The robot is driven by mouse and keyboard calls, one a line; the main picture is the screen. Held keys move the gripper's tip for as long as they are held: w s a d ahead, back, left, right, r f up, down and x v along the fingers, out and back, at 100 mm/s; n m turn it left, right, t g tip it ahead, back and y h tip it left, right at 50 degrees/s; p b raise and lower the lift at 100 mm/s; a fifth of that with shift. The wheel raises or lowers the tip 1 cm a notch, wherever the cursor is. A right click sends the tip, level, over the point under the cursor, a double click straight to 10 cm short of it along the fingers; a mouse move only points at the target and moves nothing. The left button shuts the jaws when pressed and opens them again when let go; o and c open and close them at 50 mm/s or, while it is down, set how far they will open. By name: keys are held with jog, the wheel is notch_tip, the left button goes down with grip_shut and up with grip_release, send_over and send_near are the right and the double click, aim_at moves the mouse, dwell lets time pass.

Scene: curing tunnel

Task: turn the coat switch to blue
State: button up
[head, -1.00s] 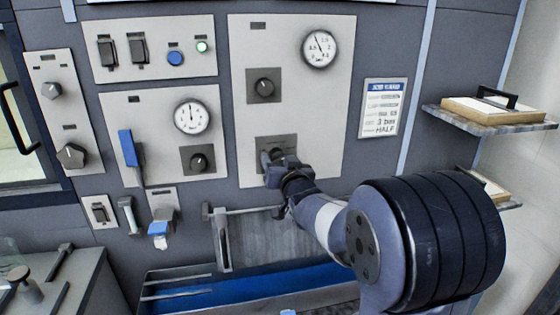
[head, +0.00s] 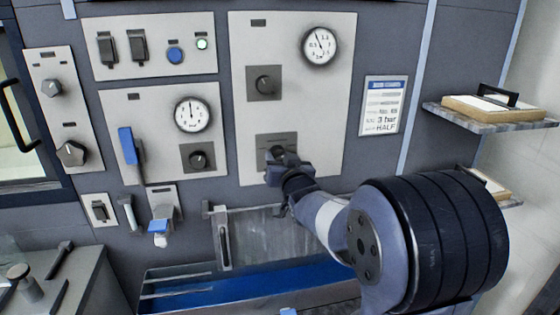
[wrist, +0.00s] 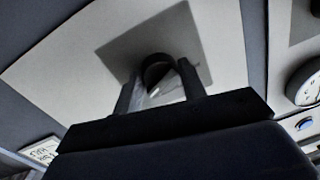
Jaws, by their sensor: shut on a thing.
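The tall light panel (head: 328,98) in the head view carries a dark square switch plate (head: 288,140) low down, with small lettering too blurred to read. My gripper (head: 277,154) is at this plate, shut on the knob there. In the wrist view my gripper (wrist: 162,95) has one finger on each side of the round dark knob (wrist: 157,70), which stands on its grey plate (wrist: 190,45). I cannot tell from the lettering whether this is the coat switch, nor which way its pointer faces. My gripper hides part of the plate.
Another knob (head: 264,84) and a gauge (head: 319,46) sit higher on the same panel. A notice (head: 383,105) hangs to the right, with a shelf (head: 490,120) beyond. A blue-lined trough (head: 240,287) lies below. A blue lever (head: 127,146) is on the panel to the left.

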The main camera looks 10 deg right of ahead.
jog(key=n+b, duration=0.2)
jog(key=b, duration=0.1)
jog(key=shift+f, duration=0.2)
jog(key=n+b, duration=0.3)
jog(key=shift+n, duration=0.4)
jog(key=n+b, duration=0.2)
jog(key=n, duration=0.1)
jog(key=shift+r+n+g+h, duration=0.15)
jog(key=shift+n+g+h, duration=0.15)
jog(key=n+b, duration=0.2)
jog(key=n, duration=0.1)
jog(key=shift+r, duration=0.1)
jog(key=n+h+b, duration=0.1)
jog(key=n+b, duration=0.1)
jog(key=n, duration=0.4)
jog(key=shift+r, duration=0.15)
jog(key=n+b, duration=0.2)
jog(key=n, duration=0.4)
jog(key=shift+r+n+h, duration=0.15)
jog(key=shift+n+h, duration=0.15)
jog(key=o, duration=0.9)
